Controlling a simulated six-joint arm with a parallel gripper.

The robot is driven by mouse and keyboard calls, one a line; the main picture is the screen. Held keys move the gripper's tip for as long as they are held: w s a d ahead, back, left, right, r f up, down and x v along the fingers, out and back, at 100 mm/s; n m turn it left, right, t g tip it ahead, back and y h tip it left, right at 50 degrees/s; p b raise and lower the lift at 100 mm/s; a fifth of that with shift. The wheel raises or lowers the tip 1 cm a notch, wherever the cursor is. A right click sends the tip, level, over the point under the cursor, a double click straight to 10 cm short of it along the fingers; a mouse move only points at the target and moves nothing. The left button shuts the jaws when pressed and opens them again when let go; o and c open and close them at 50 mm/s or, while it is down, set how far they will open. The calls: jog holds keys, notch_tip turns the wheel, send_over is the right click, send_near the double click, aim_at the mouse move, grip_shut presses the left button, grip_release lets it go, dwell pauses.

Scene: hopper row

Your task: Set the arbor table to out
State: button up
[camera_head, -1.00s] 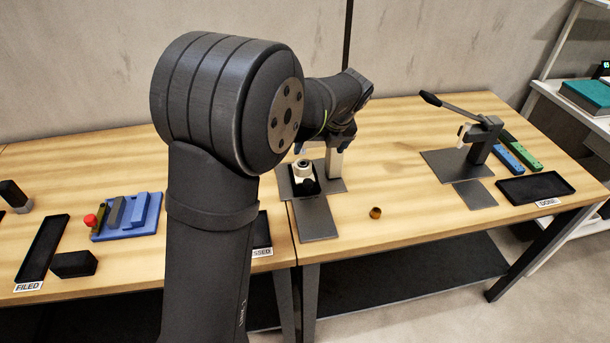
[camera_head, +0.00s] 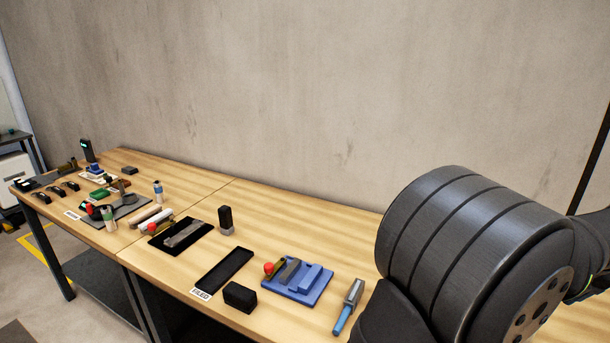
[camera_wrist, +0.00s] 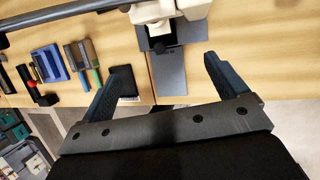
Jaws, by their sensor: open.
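The arbor press shows at the top middle of the wrist view, with its pale upper body (camera_wrist: 152,12) cut off by the frame edge. A flat grey plate (camera_wrist: 170,75) lies in front of it on the table. A small black piece (camera_wrist: 158,45) sits at the base of the pale part. My gripper (camera_wrist: 162,58) is open and empty, its two dark blue fingers spread on either side of the plate in the picture. I see no contact with the press. The head view shows my arm at the right but neither the press nor my gripper.
A black tray (camera_wrist: 124,82) lies left of the plate. The head view shows a blue fixture (camera_head: 292,292), a blue-handled tool (camera_head: 349,308), the FILED tray (camera_head: 226,269), a black block (camera_head: 240,296) and another black tray (camera_head: 182,236). Several small items crowd the far left table.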

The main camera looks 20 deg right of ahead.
jog(key=c, duration=0.8)
jog(key=w+a+f+n+g+y, duration=0.1)
jog(key=w+n+g, duration=0.15)
jog(key=n, duration=1.05)
jog(key=w+a+f+n+g, duration=0.1)
jog(key=w+n+g, duration=0.15)
jog(key=n, duration=1.15)
jog(key=shift+t, duration=0.3)
jog(key=f, duration=1.7)
jog(key=shift+w+a+f, duration=0.1)
jog(key=shift+w+a, duration=0.05)
jog(key=shift+w, duration=0.1)
